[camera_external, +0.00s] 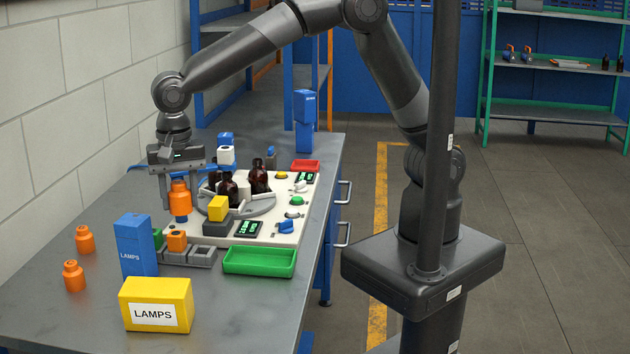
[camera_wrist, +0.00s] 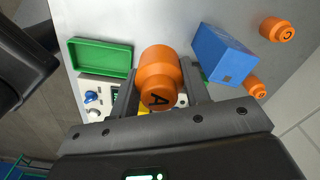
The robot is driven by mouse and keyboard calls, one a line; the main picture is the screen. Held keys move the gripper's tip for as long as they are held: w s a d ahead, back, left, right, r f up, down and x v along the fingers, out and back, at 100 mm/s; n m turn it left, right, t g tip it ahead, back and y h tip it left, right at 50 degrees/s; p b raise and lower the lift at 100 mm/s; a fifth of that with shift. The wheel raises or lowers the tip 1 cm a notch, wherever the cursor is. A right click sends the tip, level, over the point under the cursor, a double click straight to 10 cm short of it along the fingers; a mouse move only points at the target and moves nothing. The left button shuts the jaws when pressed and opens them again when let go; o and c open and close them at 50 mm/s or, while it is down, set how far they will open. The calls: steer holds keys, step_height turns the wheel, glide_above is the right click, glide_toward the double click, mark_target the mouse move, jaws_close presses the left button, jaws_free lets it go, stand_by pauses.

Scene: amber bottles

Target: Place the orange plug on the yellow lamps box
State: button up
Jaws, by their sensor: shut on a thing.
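My gripper (camera_external: 178,182) hangs over the left part of the bench, shut on an orange plug (camera_external: 180,199) with a blue lower end. In the wrist view the held plug (camera_wrist: 158,72) sits between the fingers and shows a dark letter A. It appears upright and above the bench. The yellow lamps box (camera_external: 156,304) stands at the bench's near end, nearer the external camera than my gripper and apart from it. Its white label reads LAMPS. I cannot make it out in the wrist view.
A tall blue LAMPS box (camera_external: 136,246) stands between my gripper and the yellow box. A green tray (camera_external: 260,261) and grey holder (camera_external: 202,256) lie nearby. Two orange plugs (camera_external: 85,240) (camera_external: 74,276) stand left. Dark bottles (camera_external: 228,188) stand behind right.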

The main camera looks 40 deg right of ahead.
steer(key=a+r, duration=0.2)
steer(key=a, duration=0.1)
glide_above(154, 286)
step_height(154, 286, down, 7)
steer(key=shift+w+d, duration=0.1)
steer(key=shift+f, duration=2.1)
steer(key=shift+f, duration=0.15)
steer(key=o, duration=1)
step_height(154, 286, up, 12)
steer(key=shift+r, duration=0.15)
